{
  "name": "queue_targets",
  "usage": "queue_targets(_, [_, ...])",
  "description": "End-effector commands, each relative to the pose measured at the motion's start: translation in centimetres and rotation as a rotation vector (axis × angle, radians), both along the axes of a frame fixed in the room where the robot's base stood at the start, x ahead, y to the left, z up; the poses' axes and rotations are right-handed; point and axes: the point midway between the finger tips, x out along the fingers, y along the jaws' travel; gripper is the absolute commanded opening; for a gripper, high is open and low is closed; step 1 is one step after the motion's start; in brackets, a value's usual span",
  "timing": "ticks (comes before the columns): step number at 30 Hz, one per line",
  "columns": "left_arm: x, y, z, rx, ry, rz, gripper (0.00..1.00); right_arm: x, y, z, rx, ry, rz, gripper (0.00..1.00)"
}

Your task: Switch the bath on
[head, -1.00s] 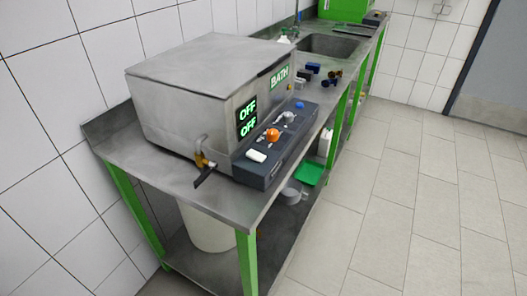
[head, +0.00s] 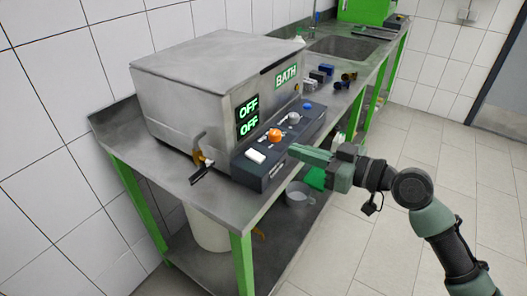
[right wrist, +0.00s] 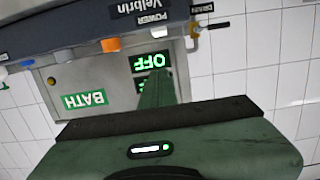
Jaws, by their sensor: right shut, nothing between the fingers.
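The bath (head: 205,75) is a grey metal box on the bench, with a green BATH label and a display (head: 248,116) reading OFF on two lines. Its dark control panel (head: 262,171) carries a white switch (head: 255,155), an orange knob (head: 275,135), a grey knob and a blue knob. In the right wrist view, upside down, the white switch (right wrist: 158,31) is beside the word POWER. My right gripper (head: 293,150) is shut and empty, in front of the panel, to the right of the switch and apart from it. My left gripper is out of view.
A tap (head: 200,160) with a black lever sticks out at the bath's near corner. Small blue and dark fittings (head: 325,73) lie behind the panel, before the sink (head: 345,46). The floor to the right is clear.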

Motion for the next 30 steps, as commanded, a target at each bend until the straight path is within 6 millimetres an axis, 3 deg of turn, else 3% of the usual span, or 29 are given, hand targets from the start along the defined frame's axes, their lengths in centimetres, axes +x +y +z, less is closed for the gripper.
queue_targets(3, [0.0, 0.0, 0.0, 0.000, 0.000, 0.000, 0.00, -0.7, 0.5, 1.0, -0.001, -0.020, 0.026, 0.00])
queue_targets(17, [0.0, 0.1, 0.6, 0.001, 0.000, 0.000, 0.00, 0.0, 1.3, 1.1, 0.003, -0.018, 0.024, 0.00])
queue_targets(30, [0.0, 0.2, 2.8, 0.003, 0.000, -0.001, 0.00, 5.1, 8.5, 0.3, 0.005, -0.018, 0.025, 0.00])
